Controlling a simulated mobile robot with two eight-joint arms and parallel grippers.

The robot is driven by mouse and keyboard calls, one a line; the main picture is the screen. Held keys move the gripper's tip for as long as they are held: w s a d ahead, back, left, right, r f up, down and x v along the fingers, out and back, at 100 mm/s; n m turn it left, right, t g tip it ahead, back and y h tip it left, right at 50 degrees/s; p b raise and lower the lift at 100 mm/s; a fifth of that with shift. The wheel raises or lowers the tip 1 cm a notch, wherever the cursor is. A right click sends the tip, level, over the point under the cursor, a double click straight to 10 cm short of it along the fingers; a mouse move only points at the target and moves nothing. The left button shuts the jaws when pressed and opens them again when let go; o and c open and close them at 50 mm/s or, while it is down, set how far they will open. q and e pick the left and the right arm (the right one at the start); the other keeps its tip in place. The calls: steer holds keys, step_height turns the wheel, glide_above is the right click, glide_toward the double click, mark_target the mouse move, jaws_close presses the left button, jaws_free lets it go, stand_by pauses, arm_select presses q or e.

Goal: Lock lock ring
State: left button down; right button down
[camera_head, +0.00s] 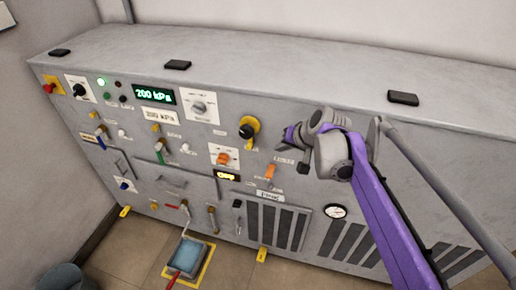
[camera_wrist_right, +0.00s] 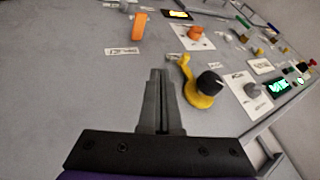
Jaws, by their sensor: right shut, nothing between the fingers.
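The lock ring is most likely the yellow ring (camera_head: 243,121) around a black knob (camera_head: 252,128) on the grey panel, in the upper middle of the head view. In the right wrist view the yellow ring (camera_wrist_right: 197,98) has a lever-like tab at its upper left, and the black knob (camera_wrist_right: 210,82) sits in it. My right gripper (camera_head: 283,147) is just right of the ring in the head view. In the right wrist view its fingers (camera_wrist_right: 160,74) are together and empty, with the ring beside them on the right. Contact cannot be told. My left gripper is not in view.
Below the ring are an orange knob (camera_head: 223,159) on a white plate and an orange lever (camera_head: 270,171). A lit 200 kPa display (camera_head: 154,95) and several switches fill the panel's left. A blue tray (camera_head: 187,254) is low in front; a bin (camera_head: 62,279) stands on the floor.

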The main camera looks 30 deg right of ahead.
mark_target(249, 141)
steer(key=shift+w+d+r, duration=0.1)
steer(key=shift+d, duration=0.2)
steer(key=x, duration=1)
steer(key=shift+w+b, duration=0.15)
steer(key=shift+b, duration=0.15)
steer(key=shift+w+a+r+p, duration=0.15)
steer(key=shift+w+a, duration=0.4)
steer(key=shift+w, duration=0.05)
steer(key=shift+w+a+r+p, duration=0.15)
steer(key=shift+w+a+r, duration=0.05)
steer(key=shift+w+a, duration=0.55)
steer(key=shift+w, duration=0.1)
